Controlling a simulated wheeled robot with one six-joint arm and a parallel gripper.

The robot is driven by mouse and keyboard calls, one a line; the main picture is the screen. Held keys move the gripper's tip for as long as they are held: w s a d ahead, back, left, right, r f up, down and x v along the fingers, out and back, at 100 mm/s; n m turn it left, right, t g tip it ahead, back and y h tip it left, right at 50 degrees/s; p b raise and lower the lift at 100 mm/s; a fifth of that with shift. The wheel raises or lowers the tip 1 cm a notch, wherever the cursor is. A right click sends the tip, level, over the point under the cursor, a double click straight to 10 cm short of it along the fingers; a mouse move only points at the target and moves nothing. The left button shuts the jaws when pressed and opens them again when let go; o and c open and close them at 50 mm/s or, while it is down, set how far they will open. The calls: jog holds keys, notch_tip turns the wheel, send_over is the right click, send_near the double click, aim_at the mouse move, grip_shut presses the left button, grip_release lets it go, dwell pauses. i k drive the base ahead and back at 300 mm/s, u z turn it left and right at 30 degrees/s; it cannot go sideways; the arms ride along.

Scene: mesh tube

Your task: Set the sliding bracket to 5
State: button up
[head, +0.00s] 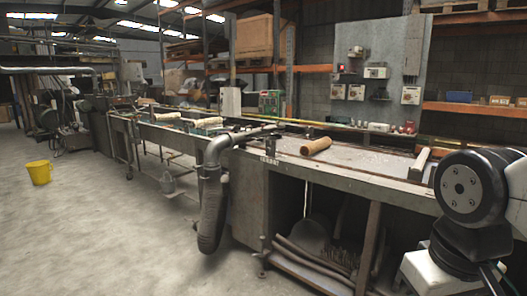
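A long metal workbench (345,178) runs from the right foreground towards the left back. A small dark upright bracket (271,147) stands at its front edge, and it looks like the sliding bracket. A pale strip with small dark marks (268,160) lies just below it; the marks are too small to read, so I cannot tell the bracket's setting. My arm shows at the right edge as a black round joint and pale links. My gripper is out of view.
A grey pipe (213,160) with a hanging hose stands at the bench front. Below are shelves with tools. A yellow bucket (39,173) stands on open floor at left.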

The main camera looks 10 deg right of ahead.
aim_at(271, 149)
jog(key=z, duration=0.4)
jog(key=i, duration=2.1)
jog(key=u, duration=0.75)
jog(key=i, duration=0.9)
jog(key=u, duration=0.4)
